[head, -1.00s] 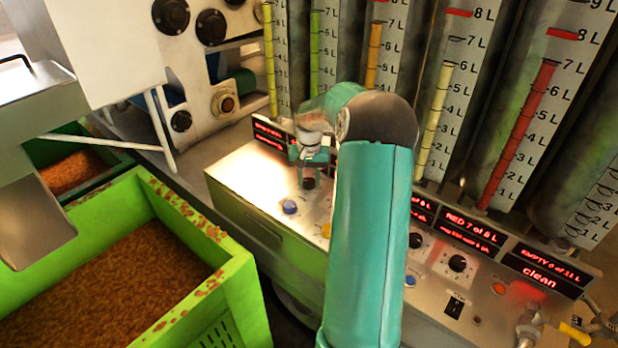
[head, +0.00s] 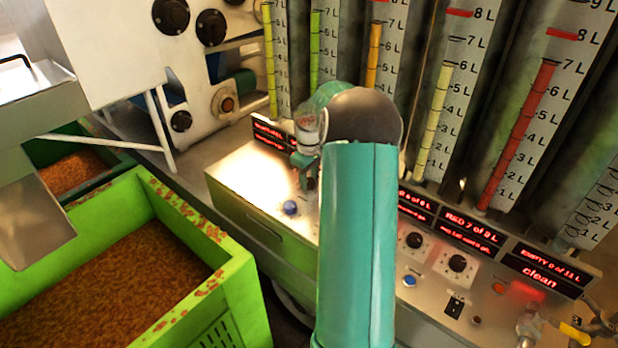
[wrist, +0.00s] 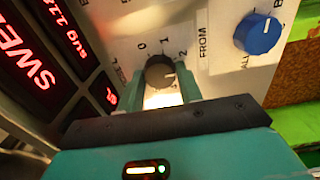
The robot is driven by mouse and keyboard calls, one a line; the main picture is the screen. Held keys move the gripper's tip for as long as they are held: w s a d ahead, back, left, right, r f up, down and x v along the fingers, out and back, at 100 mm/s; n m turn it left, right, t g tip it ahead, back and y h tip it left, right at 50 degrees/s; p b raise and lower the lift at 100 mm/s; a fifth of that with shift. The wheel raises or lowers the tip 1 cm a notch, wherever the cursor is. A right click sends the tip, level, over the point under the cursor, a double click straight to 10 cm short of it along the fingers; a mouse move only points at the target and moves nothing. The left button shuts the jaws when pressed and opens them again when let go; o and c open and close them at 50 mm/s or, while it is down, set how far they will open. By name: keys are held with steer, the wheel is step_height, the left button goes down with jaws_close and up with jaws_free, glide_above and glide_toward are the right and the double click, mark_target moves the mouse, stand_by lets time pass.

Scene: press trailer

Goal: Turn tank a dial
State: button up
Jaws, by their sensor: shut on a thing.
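A black dial (wrist: 160,72) with a scale marked 0, 1, 2 and more around it sits on the pale panel in the wrist view. The two teal fingers of my gripper (wrist: 161,88) are on either side of it and are shut on it. The tank name for this dial is not readable.
A blue dial (wrist: 258,34) marked FROM is beside it. Red-lit displays (head: 468,232) line the console's back below several gauge tubes (head: 517,135). More black dials (head: 457,263) are on the right. A green crate (head: 240,275) of brown material stands at left.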

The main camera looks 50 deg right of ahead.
mark_target(309, 180)
steer(key=shift+n, duration=2.3)
steer(key=shift+r, duration=0.1)
steer(key=o, duration=1)
step_height(309, 180, up, 14)
